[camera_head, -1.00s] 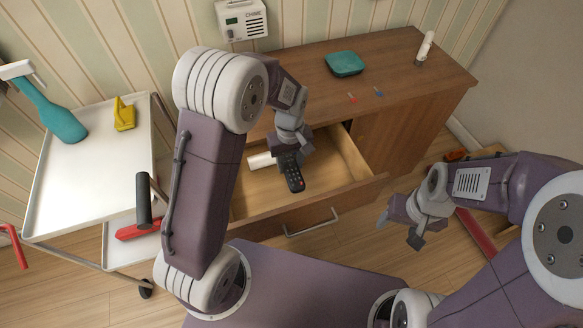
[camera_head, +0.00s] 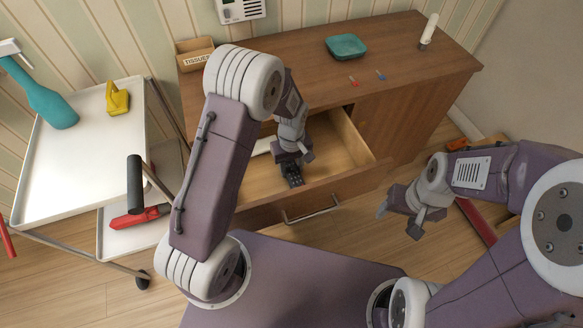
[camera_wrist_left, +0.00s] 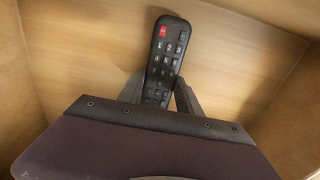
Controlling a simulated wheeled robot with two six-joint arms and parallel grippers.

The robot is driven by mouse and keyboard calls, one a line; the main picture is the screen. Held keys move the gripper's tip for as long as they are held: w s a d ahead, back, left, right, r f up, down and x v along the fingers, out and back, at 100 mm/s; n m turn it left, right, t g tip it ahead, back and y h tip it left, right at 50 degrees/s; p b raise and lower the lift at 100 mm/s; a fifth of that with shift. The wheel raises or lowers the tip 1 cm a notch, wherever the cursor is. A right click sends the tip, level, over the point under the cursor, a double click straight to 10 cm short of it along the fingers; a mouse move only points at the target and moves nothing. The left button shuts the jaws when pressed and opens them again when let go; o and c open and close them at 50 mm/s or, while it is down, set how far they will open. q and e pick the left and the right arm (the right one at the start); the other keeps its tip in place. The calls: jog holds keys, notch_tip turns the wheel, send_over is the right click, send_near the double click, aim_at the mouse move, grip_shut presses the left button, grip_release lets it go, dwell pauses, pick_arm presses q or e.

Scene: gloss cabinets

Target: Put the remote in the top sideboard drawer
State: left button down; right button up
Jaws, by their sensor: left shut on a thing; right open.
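The black remote (camera_head: 292,175) is between the fingers of my left gripper (camera_head: 290,160), inside the open top drawer (camera_head: 345,142) of the wooden sideboard (camera_head: 300,62). In the left wrist view the remote (camera_wrist_left: 164,58) has its buttons up, with a red button at its far end, and the gripper fingers (camera_wrist_left: 160,92) close on its near part. The wooden drawer bottom lies beneath it; I cannot tell whether the remote touches it. My right gripper (camera_head: 411,212) is open and empty, right of the drawer front.
A white object (camera_head: 263,146) lies in the drawer, partly hidden by my left arm. A white trolley (camera_head: 75,160) stands at the left.

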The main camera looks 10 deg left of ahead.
aim_at(291, 169)
pick_arm(q)
jog(key=shift+r, duration=0.1)
jog(key=shift+s, duration=0.1)
jog(key=c, duration=0.8)
grip_release()
notch_tip(291, 169, up, 12)
jog(key=p, duration=0.3)
